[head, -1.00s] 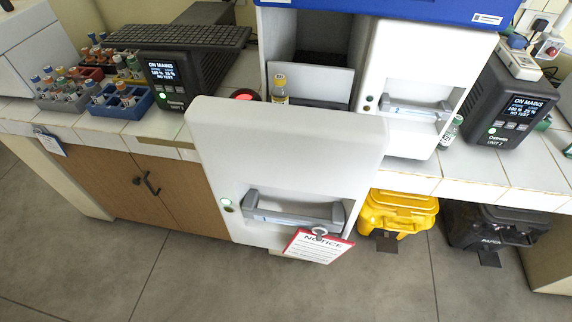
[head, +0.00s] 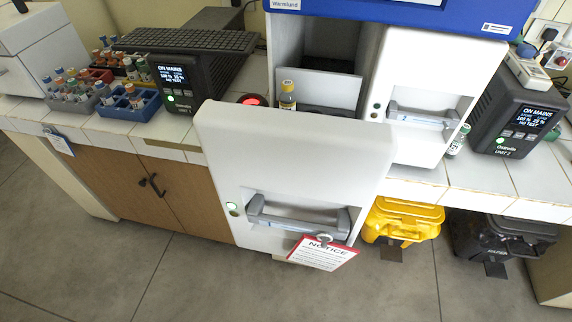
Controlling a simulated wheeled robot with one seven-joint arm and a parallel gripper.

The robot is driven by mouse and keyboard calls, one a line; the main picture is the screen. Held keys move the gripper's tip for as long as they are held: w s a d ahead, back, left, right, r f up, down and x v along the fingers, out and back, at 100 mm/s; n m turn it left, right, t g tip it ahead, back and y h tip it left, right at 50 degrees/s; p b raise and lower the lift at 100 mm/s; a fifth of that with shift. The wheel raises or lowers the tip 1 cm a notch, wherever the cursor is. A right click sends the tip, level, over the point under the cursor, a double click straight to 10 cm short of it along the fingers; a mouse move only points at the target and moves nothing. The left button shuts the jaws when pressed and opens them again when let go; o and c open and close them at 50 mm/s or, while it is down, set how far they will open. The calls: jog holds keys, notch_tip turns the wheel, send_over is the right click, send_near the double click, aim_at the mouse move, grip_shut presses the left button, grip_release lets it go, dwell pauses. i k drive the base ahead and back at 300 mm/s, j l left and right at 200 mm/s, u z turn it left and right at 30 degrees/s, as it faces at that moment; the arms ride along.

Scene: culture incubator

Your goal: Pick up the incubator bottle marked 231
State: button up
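The incubator (head: 345,75) is open on this left side, with a dark inner space behind the bottle. The right door (head: 428,90) looks shut. My gripper is not in view.
Blue and grey racks (head: 130,103) with several bottles stand on the tiled counter at left. Dark power units (head: 180,85) and (head: 515,115) flank the incubator. A small bottle (head: 459,139) stands by the right door. Yellow (head: 402,220) and black (head: 500,238) bins sit below. The floor in front is clear.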

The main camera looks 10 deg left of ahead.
aim_at(287, 99)
jog(key=i+j+u, duration=0.1)
jog(key=j, duration=0.3)
jog(key=i+j+u, duration=0.15)
jog(key=j, duration=0.25)
jog(key=i+j+u, duration=0.1)
jog(key=i+j, duration=0.2)
jog(key=i+j+u, duration=0.1)
jog(key=i+j, duration=0.15)
jog(key=j, duration=0.15)
